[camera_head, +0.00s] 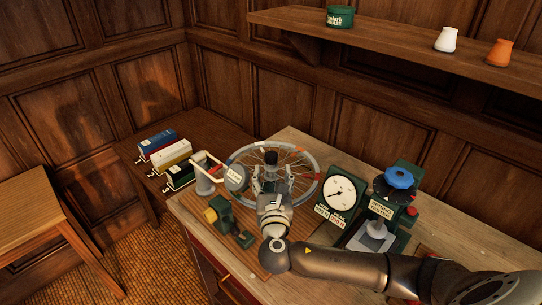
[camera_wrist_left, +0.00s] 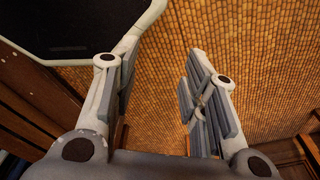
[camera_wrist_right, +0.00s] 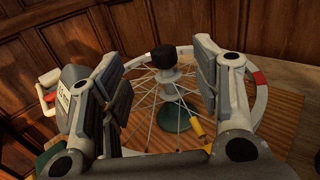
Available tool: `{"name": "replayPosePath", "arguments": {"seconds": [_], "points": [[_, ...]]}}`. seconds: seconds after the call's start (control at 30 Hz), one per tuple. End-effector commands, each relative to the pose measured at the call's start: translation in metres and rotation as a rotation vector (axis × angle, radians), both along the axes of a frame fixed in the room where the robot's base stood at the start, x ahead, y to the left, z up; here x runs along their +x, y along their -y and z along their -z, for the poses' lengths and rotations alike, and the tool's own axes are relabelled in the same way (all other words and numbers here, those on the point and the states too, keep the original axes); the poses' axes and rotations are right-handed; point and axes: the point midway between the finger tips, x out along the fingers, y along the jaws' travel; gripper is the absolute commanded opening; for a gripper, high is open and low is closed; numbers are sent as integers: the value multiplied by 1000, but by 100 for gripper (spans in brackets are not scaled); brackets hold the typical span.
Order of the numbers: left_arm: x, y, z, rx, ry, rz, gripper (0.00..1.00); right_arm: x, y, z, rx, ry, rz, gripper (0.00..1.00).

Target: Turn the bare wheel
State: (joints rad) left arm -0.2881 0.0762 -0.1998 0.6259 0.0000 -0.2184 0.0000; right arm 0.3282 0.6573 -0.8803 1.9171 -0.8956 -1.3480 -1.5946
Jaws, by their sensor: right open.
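The bare wheel (camera_head: 312,194) is a pale spoked rim with coloured marks, lying flat over the bench. A black cap (camera_head: 270,157) tops its hub; in the right wrist view the cap (camera_wrist_right: 172,57) shows beyond and between my fingers. My right gripper (camera_head: 270,178) is open over the near part of the wheel; I cannot tell whether it touches the spokes. In the right wrist view its fingers (camera_wrist_right: 158,80) are apart with nothing gripped, and a green base (camera_wrist_right: 175,118) shows below the spokes. My left gripper (camera_wrist_left: 160,85) is open and empty above the tiled floor.
A white dial gauge (camera_head: 343,191) and a device with a blue knob (camera_head: 398,177) stand right of the wheel. A green-and-yellow tool (camera_head: 228,220) and a white-handled item (camera_head: 205,181) stand left. A shelf (camera_head: 400,37) hangs above.

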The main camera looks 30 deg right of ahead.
Motion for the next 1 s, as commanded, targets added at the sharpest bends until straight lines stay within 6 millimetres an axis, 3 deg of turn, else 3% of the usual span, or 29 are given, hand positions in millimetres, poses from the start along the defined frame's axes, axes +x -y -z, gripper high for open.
{"name": "replayPosePath", "arguments": {"seconds": [0.03,0.1,0.33,0.8,1.0], "points": [[-8,-2,12,2,-11,0,40,0,0,11,-4,0,0,58],[-16,-3,17,5,-23,1,40,1,0,15,-6,1,0,58],[-19,-4,16,6,-29,1,40,10,5,15,-11,2,1,58],[-13,-5,-1,6,-18,1,40,79,38,14,-8,1,2,58],[-12,-5,-3,6,-17,2,40,94,46,16,-8,1,1,58]]}}
